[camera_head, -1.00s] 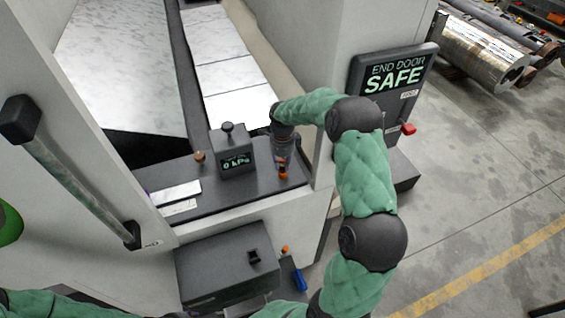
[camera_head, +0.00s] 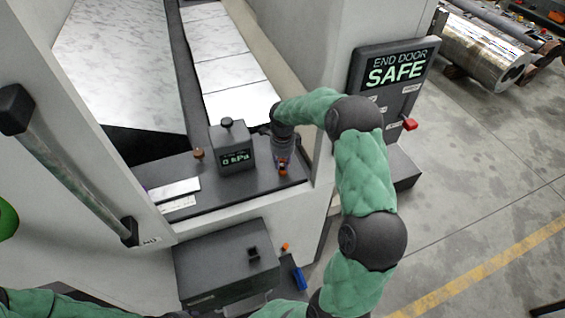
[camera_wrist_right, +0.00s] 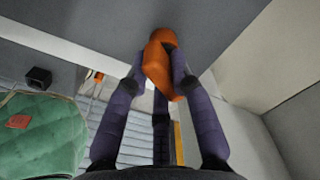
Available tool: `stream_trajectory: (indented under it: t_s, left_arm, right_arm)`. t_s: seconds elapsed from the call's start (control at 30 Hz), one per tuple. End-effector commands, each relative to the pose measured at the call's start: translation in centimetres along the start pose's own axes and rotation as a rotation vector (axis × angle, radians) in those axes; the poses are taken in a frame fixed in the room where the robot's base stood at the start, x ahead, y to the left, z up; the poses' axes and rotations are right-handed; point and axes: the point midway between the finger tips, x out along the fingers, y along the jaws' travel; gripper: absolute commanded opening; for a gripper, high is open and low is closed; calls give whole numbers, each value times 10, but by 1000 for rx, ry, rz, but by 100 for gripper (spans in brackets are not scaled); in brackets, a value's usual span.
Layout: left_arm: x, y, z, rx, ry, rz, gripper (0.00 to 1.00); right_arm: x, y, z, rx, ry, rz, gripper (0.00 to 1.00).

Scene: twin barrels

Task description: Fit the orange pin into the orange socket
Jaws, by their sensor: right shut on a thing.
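My right gripper (camera_head: 283,168) is at the right end of the dark ledge, pointing down, and is shut on the orange pin (camera_head: 283,173). In the right wrist view the gripper's purple fingers (camera_wrist_right: 158,75) close around the orange pin (camera_wrist_right: 158,68), which looks tilted. A rounded orange part sits against its far end; I cannot tell whether this is the pin or the orange socket. The socket is not clearly seen apart from the pin. My left gripper is out of view.
A grey gauge box (camera_head: 232,150) reading 0 kPa stands left of the gripper on the ledge (camera_head: 215,192). A white wall borders the right side. A dark box (camera_head: 225,265) and a small orange piece (camera_head: 285,246) are below.

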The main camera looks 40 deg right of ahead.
Motion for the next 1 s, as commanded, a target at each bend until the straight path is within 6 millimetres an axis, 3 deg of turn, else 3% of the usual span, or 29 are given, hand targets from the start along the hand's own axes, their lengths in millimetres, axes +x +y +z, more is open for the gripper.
stream_trajectory:
  t_s: [0.03, 0.1, 0.57, 1.0]
  left_arm:
    - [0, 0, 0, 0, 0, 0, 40]
    - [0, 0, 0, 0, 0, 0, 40]
    - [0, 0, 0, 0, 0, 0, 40]
    - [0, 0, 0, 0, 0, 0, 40]
  right_arm:
    - [2, 1, 0, -1, 1, 3, 32]
    - [1, 1, 0, -1, 1, 3, 51]
    - [-8, 0, 0, 0, 0, 0, 51]
    - [-88, 0, 0, -1, -1, -1, 51]
